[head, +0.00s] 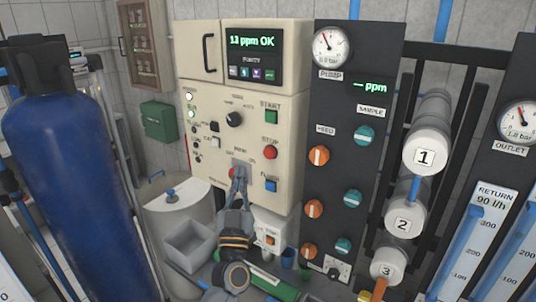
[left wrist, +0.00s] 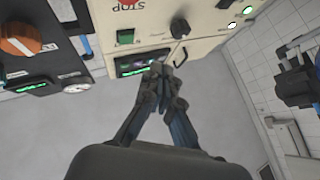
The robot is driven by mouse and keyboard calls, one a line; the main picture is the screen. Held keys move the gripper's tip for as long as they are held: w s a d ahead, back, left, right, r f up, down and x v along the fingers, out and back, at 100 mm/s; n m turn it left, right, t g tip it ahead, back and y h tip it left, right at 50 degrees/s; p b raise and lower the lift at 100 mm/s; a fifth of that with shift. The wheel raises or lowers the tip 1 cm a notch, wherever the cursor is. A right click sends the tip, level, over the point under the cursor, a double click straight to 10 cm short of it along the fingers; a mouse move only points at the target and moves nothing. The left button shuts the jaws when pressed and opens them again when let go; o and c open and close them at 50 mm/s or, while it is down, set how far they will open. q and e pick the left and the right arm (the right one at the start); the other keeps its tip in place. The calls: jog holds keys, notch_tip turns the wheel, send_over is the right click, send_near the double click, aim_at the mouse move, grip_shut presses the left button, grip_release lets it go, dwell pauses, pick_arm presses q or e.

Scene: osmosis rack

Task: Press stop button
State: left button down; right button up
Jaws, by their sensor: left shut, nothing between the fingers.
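The red stop button (head: 270,153) sits under its STOP label on the cream control panel (head: 214,158), between the green start button (head: 271,117) and a blue button (head: 271,186). My left gripper (head: 240,170) is shut and empty, in front of the panel's lower middle, left of and slightly below the stop button in the picture. In the left wrist view the panel is upside down, and the red button (left wrist: 128,2) is cut by the top edge. The shut fingertips (left wrist: 160,70) show below it there. I see no contact with the button. My right gripper is not in view.
A black knob (head: 233,119) is on the panel. A dark board with orange and teal valves (head: 318,155) stands right of it. A blue tank (head: 75,170) fills the left side. A grey bin (head: 190,246) and white drum (head: 178,210) stand below.

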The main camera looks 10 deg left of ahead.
aim_at(270, 153)
pick_arm(q)
jog(key=shift+w, duration=0.1)
jog(key=w+d+b, duration=0.3)
jog(key=w+b, duration=0.1)
jog(key=w, duration=0.4)
jog(key=shift+b, duration=0.35)
jog(key=shift+w, duration=0.15)
dwell(1.0)
jog(key=shift+w+d, duration=0.15)
jog(key=shift+w, duration=0.15)
jog(key=shift+w+d, duration=0.15)
jog(key=shift+w, duration=0.25)
dwell(0.7)
dwell(0.4)
jog(key=shift+s+a+p, duration=0.3)
jog(key=shift+s+p, duration=0.15)
jog(key=shift+s, duration=0.35)
